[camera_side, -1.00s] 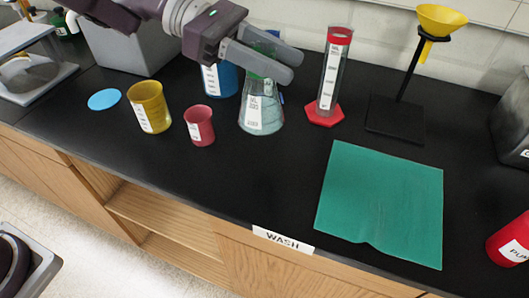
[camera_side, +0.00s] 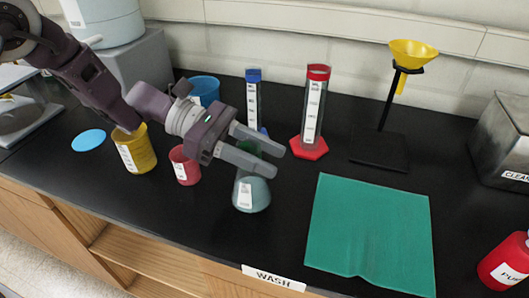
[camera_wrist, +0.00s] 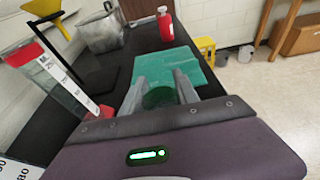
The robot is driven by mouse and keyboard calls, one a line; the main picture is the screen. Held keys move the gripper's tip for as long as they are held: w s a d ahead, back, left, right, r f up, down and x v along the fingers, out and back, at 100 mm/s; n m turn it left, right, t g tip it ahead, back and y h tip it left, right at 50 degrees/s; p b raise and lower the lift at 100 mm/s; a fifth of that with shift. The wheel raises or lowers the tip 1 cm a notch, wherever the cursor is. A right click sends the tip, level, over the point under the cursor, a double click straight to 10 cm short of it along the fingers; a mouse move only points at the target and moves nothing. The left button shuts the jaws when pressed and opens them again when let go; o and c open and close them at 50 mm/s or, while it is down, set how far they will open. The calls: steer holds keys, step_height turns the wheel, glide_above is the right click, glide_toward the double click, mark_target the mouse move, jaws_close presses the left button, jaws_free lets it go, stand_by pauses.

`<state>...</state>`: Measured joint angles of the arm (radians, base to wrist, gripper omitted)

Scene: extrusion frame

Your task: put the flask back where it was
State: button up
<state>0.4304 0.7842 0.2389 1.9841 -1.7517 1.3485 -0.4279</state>
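The flask (camera_side: 251,194) is a clear conical vessel with pale teal contents, a white label and a green top. It is upright near the counter's front, left of the teal mat. My gripper (camera_side: 268,160) comes in from the left, its two grey fingers shut on the flask's neck. The fingers hide part of the neck. In the wrist view the dark green round top (camera_wrist: 160,97) shows between the fingers. I cannot tell whether the flask's base touches the counter.
A red beaker (camera_side: 184,166) and yellow beaker (camera_side: 136,152) stand left. Behind are a blue beaker (camera_side: 204,90), a blue-topped cylinder (camera_side: 253,100) and a red-based cylinder (camera_side: 314,110). The teal mat (camera_side: 370,235) lies bare at right; a funnel stand (camera_side: 380,150) is behind it.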

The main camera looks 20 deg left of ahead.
steer(key=o, duration=0.4)
steer(key=shift+o, duration=0.2)
steer(key=shift+a+r, duration=0.25)
steer(key=v, duration=1.1)
steer(key=s+a+r+m+g+y, duration=0.1)
steer(key=s+r+m+y, duration=0.2)
steer(key=s, duration=0.4)
steer(key=s+a+r+m+g+y, duration=0.1)
steer(key=s+a+r+m+y, duration=0.15)
steer(key=s+m, duration=0.35)
steer(key=s+a+f+m+t+y, duration=0.1)
steer(key=s+a+m+t+y, duration=0.6)
steer(key=s+a, duration=0.5)
steer(key=shift+s+a+m+t+y, duration=0.15)
steer(key=shift+a+m+t+y, duration=0.15)
steer(key=shift+a+m+y, duration=0.65)
steer(key=shift+d, duration=0.1)
